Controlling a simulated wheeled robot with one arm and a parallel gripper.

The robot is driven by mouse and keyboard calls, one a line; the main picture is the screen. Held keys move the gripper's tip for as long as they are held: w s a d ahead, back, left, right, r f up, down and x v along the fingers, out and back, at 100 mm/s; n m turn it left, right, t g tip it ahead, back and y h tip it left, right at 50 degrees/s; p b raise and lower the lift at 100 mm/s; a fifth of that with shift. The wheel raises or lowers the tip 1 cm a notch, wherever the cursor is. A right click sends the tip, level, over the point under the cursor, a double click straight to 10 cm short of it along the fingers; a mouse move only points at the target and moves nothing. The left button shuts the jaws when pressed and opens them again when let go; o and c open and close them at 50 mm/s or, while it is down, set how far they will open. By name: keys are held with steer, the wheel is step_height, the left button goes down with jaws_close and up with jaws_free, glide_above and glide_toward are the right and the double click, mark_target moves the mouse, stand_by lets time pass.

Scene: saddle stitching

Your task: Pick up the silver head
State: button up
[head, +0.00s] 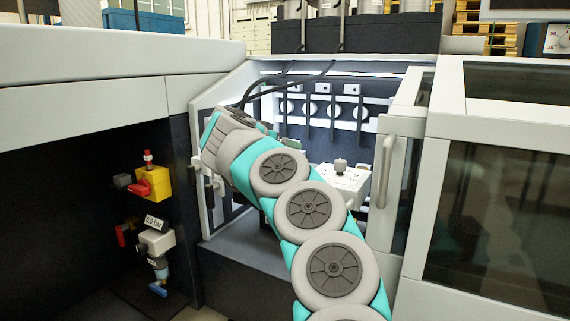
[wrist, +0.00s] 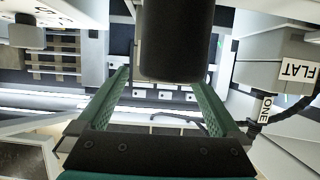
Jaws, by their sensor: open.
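My gripper (wrist: 168,72) is open in the wrist view, its two green-lined fingers spread apart. A dark cylinder (wrist: 168,42) shows between the fingers in that view; I cannot tell whether they touch it. In the head view my arm reaches into the open bay of the machine, and my gripper is hidden behind the arm. I cannot single out the silver head with certainty. A grey knob (head: 341,164) stands on a white block (head: 345,182) to the right of my arm. A grey knob also shows at the upper left of the wrist view (wrist: 28,33).
A row of dark brackets with round pale parts (head: 360,113) lines the bay's back. The machine's door with a handle (head: 386,170) bounds the bay on the right. A yellow valve block (head: 157,183) is at left.

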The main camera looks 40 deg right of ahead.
steer(key=shift+x, duration=1.4)
steer(key=shift+w, duration=0.1)
jaws_close()
steer(key=shift+r, duration=0.1)
